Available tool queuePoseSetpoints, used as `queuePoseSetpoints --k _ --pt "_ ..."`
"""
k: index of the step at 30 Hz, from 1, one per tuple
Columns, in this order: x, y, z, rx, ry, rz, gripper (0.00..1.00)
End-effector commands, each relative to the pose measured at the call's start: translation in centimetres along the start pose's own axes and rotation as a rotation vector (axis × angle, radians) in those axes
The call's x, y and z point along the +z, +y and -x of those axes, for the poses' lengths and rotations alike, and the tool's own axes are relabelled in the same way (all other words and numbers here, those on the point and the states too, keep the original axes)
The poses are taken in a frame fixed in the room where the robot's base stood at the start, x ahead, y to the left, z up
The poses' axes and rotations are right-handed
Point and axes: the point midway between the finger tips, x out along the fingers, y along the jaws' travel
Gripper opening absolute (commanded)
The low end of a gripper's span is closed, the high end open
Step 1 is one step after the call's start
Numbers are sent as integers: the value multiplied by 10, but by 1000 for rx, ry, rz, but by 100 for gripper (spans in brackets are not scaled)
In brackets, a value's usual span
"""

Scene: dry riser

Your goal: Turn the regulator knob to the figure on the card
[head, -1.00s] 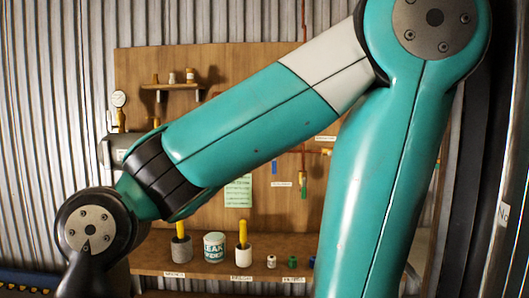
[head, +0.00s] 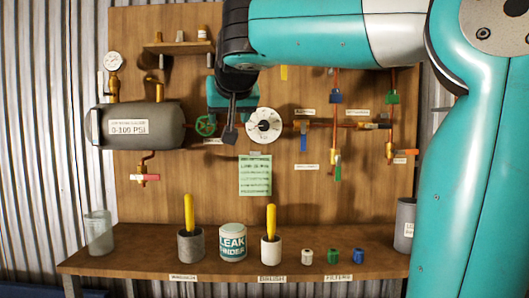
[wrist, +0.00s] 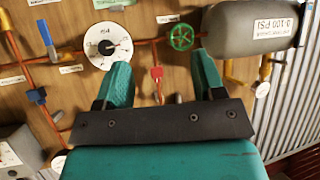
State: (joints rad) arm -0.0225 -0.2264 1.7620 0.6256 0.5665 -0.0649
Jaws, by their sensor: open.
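The regulator dial (head: 264,125) is a round white face with figures around a small dark centre, on the pipe right of the green handwheel. It also shows at upper left in the wrist view (wrist: 108,45), marked PSI and seen upside down. The green card (head: 255,175) hangs just below it; its writing is too small to read. My gripper (wrist: 161,62) is open and empty, its teal fingers apart. The dial lies beyond and left of the left finger in the wrist view, not between the fingers. In the head view my wrist is left of the dial, and the fingertips are unclear.
A grey tank (head: 140,126) labelled 0-100 PSI and the green handwheel (head: 206,125) are left of the dial. A red-handled valve (wrist: 157,74) shows between my fingers. Several pipes and valves are at right. A shelf (head: 130,262) holds cups, a tin and small fittings.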

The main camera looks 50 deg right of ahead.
Motion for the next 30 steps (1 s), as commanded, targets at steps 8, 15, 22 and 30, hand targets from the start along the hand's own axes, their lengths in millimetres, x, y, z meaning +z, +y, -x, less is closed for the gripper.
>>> queuePoseSetpoints --k 8,15,22,30 --pt "-32 81 13 233 153 -254 63" --pt "-36 93 -21 244 151 -260 63" --pt "-43 106 -73 240 150 -259 63" --pt "-50 119 -125 236 151 -258 63"
